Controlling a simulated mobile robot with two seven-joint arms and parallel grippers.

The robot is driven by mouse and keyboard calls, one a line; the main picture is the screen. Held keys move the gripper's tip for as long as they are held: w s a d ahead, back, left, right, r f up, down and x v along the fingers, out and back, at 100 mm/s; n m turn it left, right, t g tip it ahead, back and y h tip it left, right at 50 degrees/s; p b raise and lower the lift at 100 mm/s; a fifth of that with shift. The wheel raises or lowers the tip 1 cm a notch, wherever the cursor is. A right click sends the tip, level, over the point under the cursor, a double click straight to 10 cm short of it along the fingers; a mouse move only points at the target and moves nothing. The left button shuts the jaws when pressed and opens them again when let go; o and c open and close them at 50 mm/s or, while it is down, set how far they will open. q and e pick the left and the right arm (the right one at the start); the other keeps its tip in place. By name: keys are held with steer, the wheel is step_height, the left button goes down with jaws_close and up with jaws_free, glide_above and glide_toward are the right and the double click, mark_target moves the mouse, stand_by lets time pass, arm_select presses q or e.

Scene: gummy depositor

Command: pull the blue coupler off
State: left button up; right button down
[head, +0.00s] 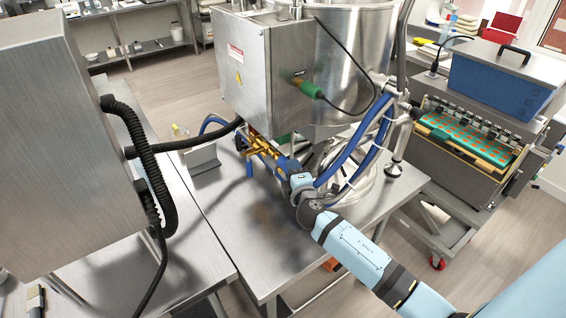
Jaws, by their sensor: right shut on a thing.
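My right gripper (284,168) reaches in from the lower right to the brass manifold (262,144) under the steel control box. It is shut on a small blue part, the blue coupler (280,173), at the manifold's near right end. The coupler is mostly hidden by the gripper, and I cannot tell whether it still touches the brass. Blue hoses (352,150) loop down to the right of the gripper. My left gripper is not in view.
The steel control box (262,72) and the large steel hopper (352,60) stand over the steel table (255,245). A small metal stand (203,160) is left of the manifold. The table's front is clear. A machine with a green tray (470,132) stands at right.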

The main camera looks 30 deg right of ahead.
steer(key=s, duration=0.7)
steer(key=shift+d, duration=0.3)
stand_by(0.4)
steer(key=shift+s, duration=0.1)
